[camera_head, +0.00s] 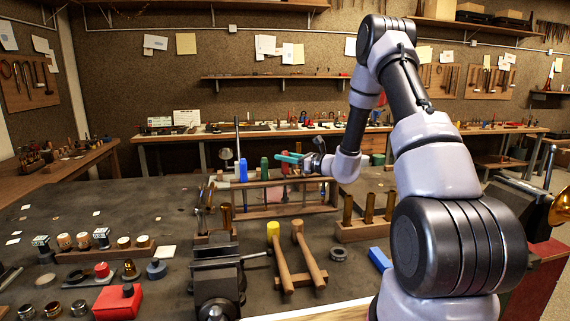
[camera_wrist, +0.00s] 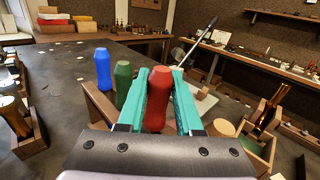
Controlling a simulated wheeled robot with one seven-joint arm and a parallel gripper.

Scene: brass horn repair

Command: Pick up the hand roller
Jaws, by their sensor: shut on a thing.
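A red handle (camera_wrist: 158,98) stands upright between the two teal fingers of my gripper (camera_wrist: 159,88) in the wrist view, with a finger against each side. My gripper is shut on it. In the head view my gripper (camera_head: 290,157) is at the wooden rack (camera_head: 290,211), and a little of the red handle (camera_head: 285,168) shows below the fingers. The lower end of this red-handled tool is hidden, so I cannot see a roller on it. A green handle (camera_wrist: 123,85) and a blue handle (camera_wrist: 103,68) stand upright to its left.
Two mallets (camera_head: 280,258) lie in front of the rack. A dark vise (camera_head: 215,275) stands at the front edge. A wooden block with brass cylinders (camera_head: 365,228) is right of the rack. A tall metal rod (camera_head: 237,140) rises near the blue handle.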

